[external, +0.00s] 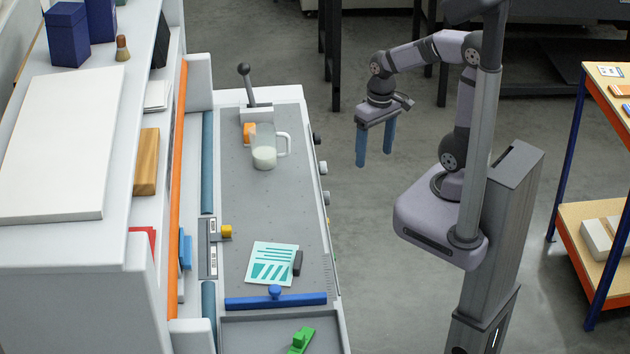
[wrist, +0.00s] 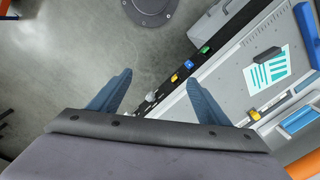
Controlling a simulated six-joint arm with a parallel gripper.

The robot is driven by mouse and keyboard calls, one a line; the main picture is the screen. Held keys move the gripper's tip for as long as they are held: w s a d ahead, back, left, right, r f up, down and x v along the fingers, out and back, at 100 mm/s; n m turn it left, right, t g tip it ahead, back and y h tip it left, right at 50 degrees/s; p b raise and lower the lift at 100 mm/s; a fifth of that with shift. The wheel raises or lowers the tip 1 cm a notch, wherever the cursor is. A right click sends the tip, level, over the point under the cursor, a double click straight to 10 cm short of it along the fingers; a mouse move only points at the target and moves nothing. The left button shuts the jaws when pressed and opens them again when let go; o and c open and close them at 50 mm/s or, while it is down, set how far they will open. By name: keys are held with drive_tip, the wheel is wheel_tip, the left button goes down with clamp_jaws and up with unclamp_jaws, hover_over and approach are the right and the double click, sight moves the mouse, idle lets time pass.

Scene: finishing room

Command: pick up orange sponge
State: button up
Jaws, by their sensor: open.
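A small orange block (external: 249,131), which looks like the sponge, is on the grey bench top (external: 262,205), near its far end. It is partly hidden behind a clear jug (external: 264,152) holding something white. My gripper (external: 375,158) is open and empty, with its blue fingers pointing down. It hangs over the floor to the right of the bench, apart from the sponge. In the wrist view, the open fingers (wrist: 158,80) have nothing between them, and I cannot make out the sponge.
A lever (external: 247,85) stands behind the jug. A printed card (external: 272,263), a dark block (external: 297,263), a blue bar (external: 275,299) and a green object (external: 301,340) lie nearer. Knobs line the bench's right edge. A white shelf unit (external: 60,145) rises at left.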

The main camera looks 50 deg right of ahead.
drive_tip(key=w+a+f+m+t+y+b, duration=0.1)
drive_tip(key=w+m+t+y+b, duration=0.15)
drive_tip(key=w+m+b, duration=0.6)
drive_tip(key=w+a+f+m+t+y+b, duration=0.1)
drive_tip(key=w+f+m+y, duration=0.15)
drive_tip(key=w+m, duration=0.75)
drive_tip(key=w+d+r+m+t+y+b, duration=0.1)
drive_tip(key=w+d+m+t+y+b, duration=0.2)
drive_tip(key=w, duration=0.7)
drive_tip(key=w+d+r+m+t+b, duration=0.25)
drive_tip(key=w+d+m, duration=0.2)
drive_tip(key=w, duration=0.65)
drive_tip(key=t, duration=0.1)
approach(250, 135)
drive_tip(key=w+d+f, duration=0.2)
drive_tip(key=w, duration=0.1)
drive_tip(key=shift+f+b, duration=0.2)
drive_tip(key=shift+b, duration=0.15)
drive_tip(key=shift+p+x, duration=1.2)
drive_tip(key=shift+x, duration=2.5)
drive_tip(key=shift+s+a+f, duration=0.1)
drive_tip(key=shift+s+a, duration=0.05)
drive_tip(key=shift+c, duration=0.6)
drive_tip(key=c, duration=1)
